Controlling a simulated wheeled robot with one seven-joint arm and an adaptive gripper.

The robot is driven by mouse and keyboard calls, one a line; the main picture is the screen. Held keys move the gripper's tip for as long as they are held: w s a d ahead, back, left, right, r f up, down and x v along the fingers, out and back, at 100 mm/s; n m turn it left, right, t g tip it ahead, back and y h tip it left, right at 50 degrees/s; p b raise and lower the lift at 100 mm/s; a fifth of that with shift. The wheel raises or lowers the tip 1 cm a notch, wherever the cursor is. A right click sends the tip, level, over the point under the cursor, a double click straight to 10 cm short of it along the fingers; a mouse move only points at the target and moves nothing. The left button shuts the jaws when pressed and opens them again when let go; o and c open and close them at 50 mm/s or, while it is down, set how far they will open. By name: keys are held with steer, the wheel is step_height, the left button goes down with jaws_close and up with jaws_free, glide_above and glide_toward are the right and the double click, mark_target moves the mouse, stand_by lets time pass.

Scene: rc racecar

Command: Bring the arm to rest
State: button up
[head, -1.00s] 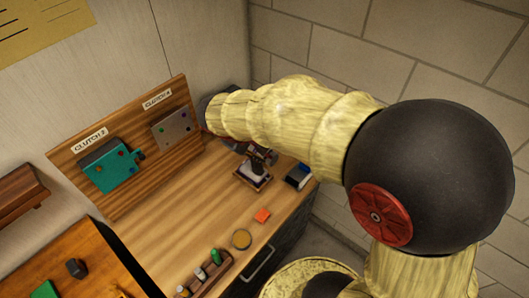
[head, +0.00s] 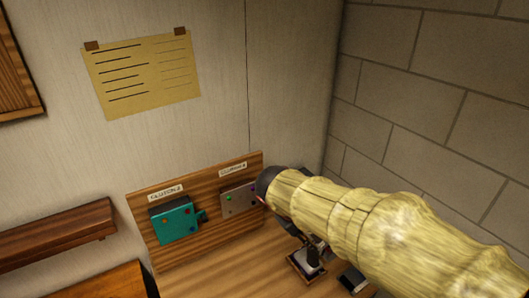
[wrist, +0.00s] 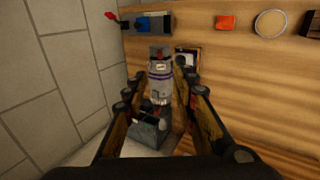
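My gripper (wrist: 160,75) is open in the wrist view, with its two dark, wood-toned fingers apart. In the head view my pale yellow arm (head: 385,225) reaches in from the lower right toward the bench. Its dark end is beside the clutch board, and the gripper is mostly hidden there.
A wooden board with a teal box (head: 174,222) and a grey box (head: 238,198) stands at the bench's back. A small stand (head: 306,262) is below my arm. An orange block (wrist: 226,22) and a round yellowish disc (wrist: 271,24) lie on the bench. A block wall is close by.

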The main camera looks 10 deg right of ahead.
steer(key=s+a+f+m+t+y+b, duration=0.1)
steer(key=s+a+f+m+y+b, duration=0.1)
steer(key=s+b, duration=0.3)
steer(key=s+a+f+m+t+y+b, duration=0.2)
steer(key=s+b, duration=0.4)
steer(key=s, duration=0.5)
steer(key=shift+s+a+f+t+y, duration=0.2)
steer(key=shift+a+f+t+y, duration=0.1)
steer(key=shift+a+f+y, duration=0.4)
